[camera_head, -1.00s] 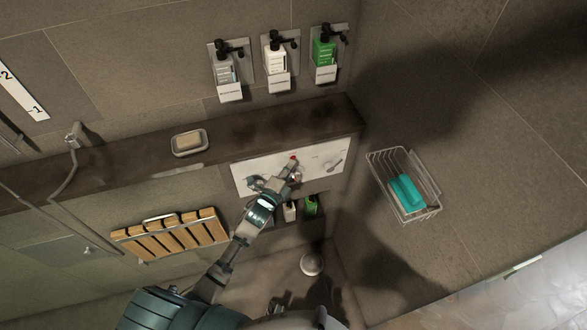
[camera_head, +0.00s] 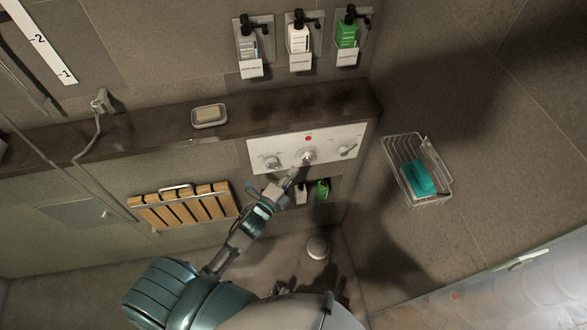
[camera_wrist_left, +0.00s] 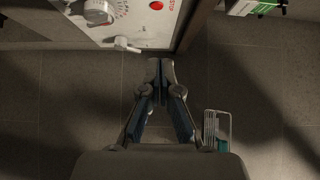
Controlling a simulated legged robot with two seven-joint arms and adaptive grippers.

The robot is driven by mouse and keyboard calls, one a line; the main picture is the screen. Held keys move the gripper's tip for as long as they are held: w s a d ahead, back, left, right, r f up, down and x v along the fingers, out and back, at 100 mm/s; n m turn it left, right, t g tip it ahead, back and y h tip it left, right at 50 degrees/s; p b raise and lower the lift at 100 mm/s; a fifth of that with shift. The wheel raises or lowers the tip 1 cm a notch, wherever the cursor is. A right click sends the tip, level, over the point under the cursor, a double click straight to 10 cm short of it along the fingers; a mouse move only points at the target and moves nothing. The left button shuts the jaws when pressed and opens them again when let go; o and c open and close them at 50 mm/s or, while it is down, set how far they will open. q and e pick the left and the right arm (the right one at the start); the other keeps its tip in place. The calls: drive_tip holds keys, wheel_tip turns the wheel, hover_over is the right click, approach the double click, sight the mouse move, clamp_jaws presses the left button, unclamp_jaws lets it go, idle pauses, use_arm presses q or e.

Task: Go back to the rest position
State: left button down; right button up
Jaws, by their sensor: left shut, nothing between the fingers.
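My left gripper (camera_head: 291,176) reaches in from the lower left in the head view, just below the white shower control panel (camera_head: 344,134). The panel carries knobs, a red button (camera_head: 308,138) and a lever (camera_head: 348,149). In the left wrist view my left gripper (camera_wrist_left: 160,64) has its fingertips together with nothing between them. The panel (camera_wrist_left: 105,14), with its red button (camera_wrist_left: 156,5), is at the top of that view, and the fingertips appear apart from it. My right gripper is not in view.
A dark ledge (camera_head: 150,128) with a soap dish (camera_head: 209,116) runs above the panel. Bottles stand in a niche below it. A folded wooden seat (camera_head: 183,208) is at left.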

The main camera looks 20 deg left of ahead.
use_arm(q)
drive_tip(key=s+a+f+n+g+y, duration=0.1)
drive_tip(key=s+f+n+g, duration=0.25)
drive_tip(key=f, duration=0.85)
drive_tip(key=s+a+f+n+g+y, duration=0.1)
drive_tip(key=s+f+n+g, duration=0.2)
drive_tip(key=f, duration=0.9)
drive_tip(key=s+a+f+n+g+y, duration=0.1)
drive_tip(key=s+f+n+g, duration=0.2)
drive_tip(key=f, duration=0.9)
drive_tip(key=s+f+n+g, duration=0.2)
drive_tip(key=s+f, duration=0.4)
drive_tip(key=s, duration=0.5)
drive_tip(key=s+f+n+g, duration=0.2)
drive_tip(key=s+f, duration=0.5)
drive_tip(key=s, duration=0.5)
drive_tip(key=s+a+f+n+g, duration=0.1)
drive_tip(key=s+f+n+g, duration=0.2)
drive_tip(key=s, duration=0.9)
wheel_tip(320, 180, down, 3)
drive_tip(key=shift+f+n, duration=0.15)
drive_tip(key=shift+n, duration=0.5)
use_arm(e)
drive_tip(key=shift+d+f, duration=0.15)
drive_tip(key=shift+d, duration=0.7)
